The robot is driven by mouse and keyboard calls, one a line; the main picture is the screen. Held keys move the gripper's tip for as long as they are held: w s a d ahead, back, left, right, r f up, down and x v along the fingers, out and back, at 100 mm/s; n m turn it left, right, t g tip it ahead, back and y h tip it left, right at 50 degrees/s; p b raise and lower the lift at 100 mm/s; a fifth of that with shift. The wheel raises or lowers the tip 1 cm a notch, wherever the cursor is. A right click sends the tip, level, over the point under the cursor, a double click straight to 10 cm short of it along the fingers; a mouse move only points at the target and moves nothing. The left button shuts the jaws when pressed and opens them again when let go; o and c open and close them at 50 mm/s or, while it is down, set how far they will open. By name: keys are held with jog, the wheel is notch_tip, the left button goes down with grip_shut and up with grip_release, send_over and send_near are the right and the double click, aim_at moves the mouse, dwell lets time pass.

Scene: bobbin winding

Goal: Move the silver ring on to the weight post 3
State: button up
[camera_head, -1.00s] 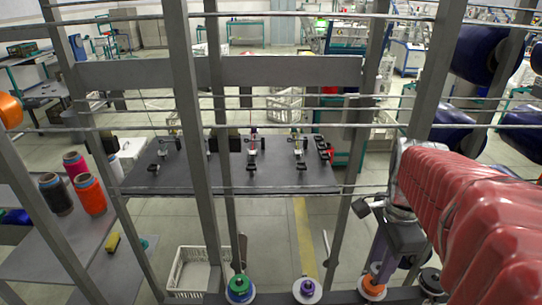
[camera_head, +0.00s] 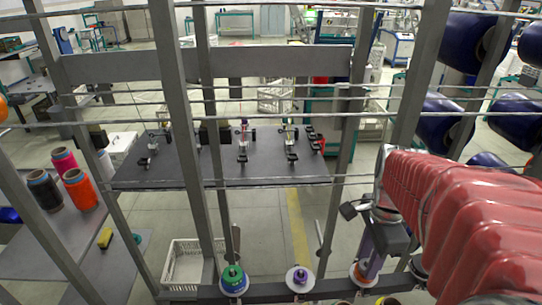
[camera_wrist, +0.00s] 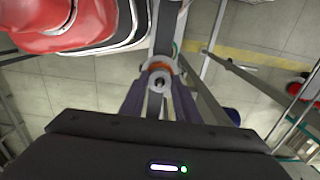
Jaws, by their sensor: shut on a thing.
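My gripper (camera_wrist: 159,98) has its two purple-grey fingers closed around a small silver ring (camera_wrist: 160,80) with a dark centre. In the wrist view an orange piece shows just behind the ring, on a pale disc. In the head view my gripper (camera_head: 369,258) points down over the orange-topped weight post (camera_head: 366,272), the third from the left on the front rail. I cannot tell whether the ring touches or sits around that post. The ring is hidden by the fingers in the head view. The post numbers are not readable.
Along the front rail stand a green-topped post (camera_head: 233,277) and a purple-topped post (camera_head: 299,277), both on white discs. Grey upright bars (camera_head: 177,130) and thin rods cross the view. A white crate (camera_head: 185,266) stands on the floor. Thread cones (camera_head: 80,189) stand at left.

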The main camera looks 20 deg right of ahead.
dwell(0.4)
jog(key=o, duration=1.1)
jog(key=shift+r, duration=0.1)
notch_tip(320, 180, up, 14)
jog(key=shift+f, duration=0.25)
jog(key=a+f+n+t, duration=0.2)
jog(key=a+n, duration=0.4)
jog(key=n, duration=0.1)
jog(key=w+a+f+n+t, duration=0.1)
jog(key=a+f+n, duration=0.1)
jog(key=a+n, duration=0.4)
jog(key=w+a+f+n+t, duration=0.1)
jog(key=a+f+n+t, duration=0.1)
jog(key=a+n, duration=0.5)
jog(key=shift+w+f+n+t, duration=0.1)
jog(key=shift+f+n+t, duration=0.2)
jog(key=shift+f+n, duration=0.25)
